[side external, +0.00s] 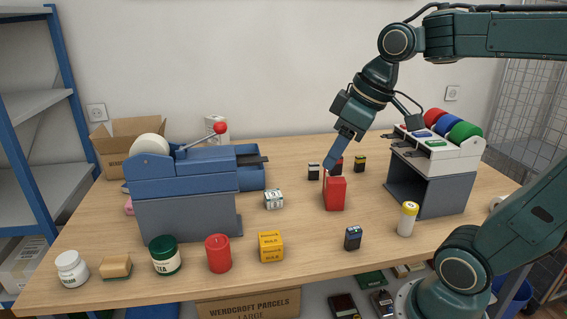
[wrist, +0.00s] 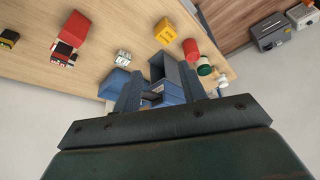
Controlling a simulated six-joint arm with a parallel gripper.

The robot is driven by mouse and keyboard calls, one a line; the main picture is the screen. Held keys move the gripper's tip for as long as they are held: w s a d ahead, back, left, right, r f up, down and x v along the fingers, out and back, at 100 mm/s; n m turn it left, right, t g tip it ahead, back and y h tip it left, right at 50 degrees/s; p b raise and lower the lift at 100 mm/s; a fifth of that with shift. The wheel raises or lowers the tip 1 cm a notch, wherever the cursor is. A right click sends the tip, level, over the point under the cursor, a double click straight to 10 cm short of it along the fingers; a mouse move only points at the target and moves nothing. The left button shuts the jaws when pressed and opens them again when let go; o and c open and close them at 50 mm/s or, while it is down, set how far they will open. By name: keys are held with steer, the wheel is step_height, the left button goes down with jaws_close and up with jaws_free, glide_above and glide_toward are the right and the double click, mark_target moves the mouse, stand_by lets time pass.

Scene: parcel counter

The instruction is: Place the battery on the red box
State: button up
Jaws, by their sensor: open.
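The red box (side external: 335,194) stands upright on the table. It also shows at the upper left of the wrist view (wrist: 75,27). Several small block batteries are in view. A black one with a red band (side external: 338,162) is behind the red box, partly hidden by my gripper; it shows beside the box in the wrist view (wrist: 63,54). One has a white top (side external: 313,171), one a yellow top (side external: 360,163), and a blue-topped one (side external: 353,238) is nearer the front. My gripper (side external: 328,168) is open and empty, tilted just above and behind the red box.
The blue machine (side external: 190,200) fills the left side. A grey-white stand with coloured rolls (side external: 430,185) is at the right. A yellow-capped tube (side external: 408,218), yellow box (side external: 270,246), red cylinder (side external: 218,254) and green tin (side external: 166,256) line the front. Table around the red box is mostly clear.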

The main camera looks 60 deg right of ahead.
steer(key=s+a+f+m+t, duration=0.1)
steer(key=s+a+f+m, duration=0.1)
steer(key=s, duration=0.5)
steer(key=shift+s+f+h, duration=0.15)
steer(key=shift+f+h, duration=0.15)
steer(key=shift+f, duration=0.5)
